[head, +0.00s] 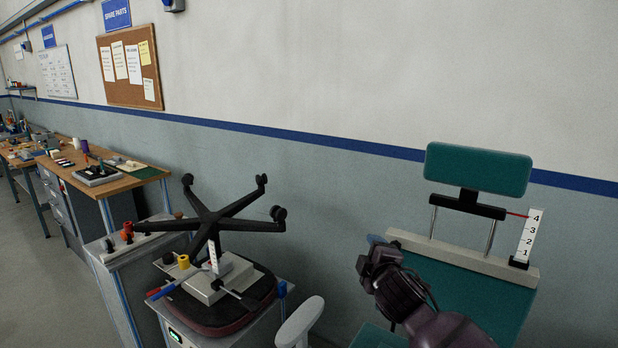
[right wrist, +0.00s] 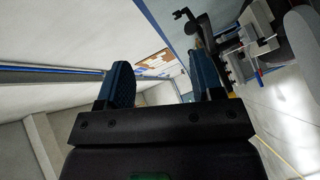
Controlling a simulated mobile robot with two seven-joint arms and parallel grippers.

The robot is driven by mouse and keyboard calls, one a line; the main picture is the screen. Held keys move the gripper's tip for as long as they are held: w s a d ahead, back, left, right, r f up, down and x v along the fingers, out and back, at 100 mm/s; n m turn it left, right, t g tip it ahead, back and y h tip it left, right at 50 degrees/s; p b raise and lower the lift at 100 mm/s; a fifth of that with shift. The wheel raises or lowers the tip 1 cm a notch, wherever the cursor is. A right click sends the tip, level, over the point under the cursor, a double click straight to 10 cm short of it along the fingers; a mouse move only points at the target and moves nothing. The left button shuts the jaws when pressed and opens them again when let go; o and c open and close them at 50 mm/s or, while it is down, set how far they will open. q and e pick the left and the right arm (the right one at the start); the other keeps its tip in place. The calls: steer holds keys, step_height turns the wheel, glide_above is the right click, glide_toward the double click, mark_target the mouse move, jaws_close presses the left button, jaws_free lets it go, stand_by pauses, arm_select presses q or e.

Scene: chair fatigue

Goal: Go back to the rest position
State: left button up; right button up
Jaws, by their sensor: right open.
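My right gripper (head: 376,246) is raised in the lower right of the head view, in front of the wall and left of the green chair back. It is open. In the right wrist view its two blue fingers (right wrist: 162,78) stand apart with nothing between them. My left gripper is in neither view.
A green chair (head: 478,168) with a numbered scale (head: 529,236) stands right of my gripper. An upturned black chair base (head: 213,222) sits on a dark seat pad on a workstation at the left. A workbench (head: 125,182) with tools lies beyond. The wall is close behind.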

steer(key=s+d+f+m+g, duration=0.1)
steer(key=s+d+f+m, duration=0.3)
steer(key=s+f, duration=0.6)
steer(key=s+d+f+m+g+h+b, duration=0.1)
steer(key=s+d+f+m, duration=0.4)
steer(key=s+f, duration=0.5)
steer(key=s+d+f+m+g+b, duration=0.1)
steer(key=s+d+f+m, duration=0.3)
steer(key=s+f, duration=0.6)
steer(key=s+m+g, duration=0.1)
steer(key=s+m, duration=0.1)
steer(key=s, duration=0.5)
steer(key=shift+d+g+h, duration=0.2)
steer(key=shift+g+h, duration=0.1)
steer(key=shift+h, duration=0.1)
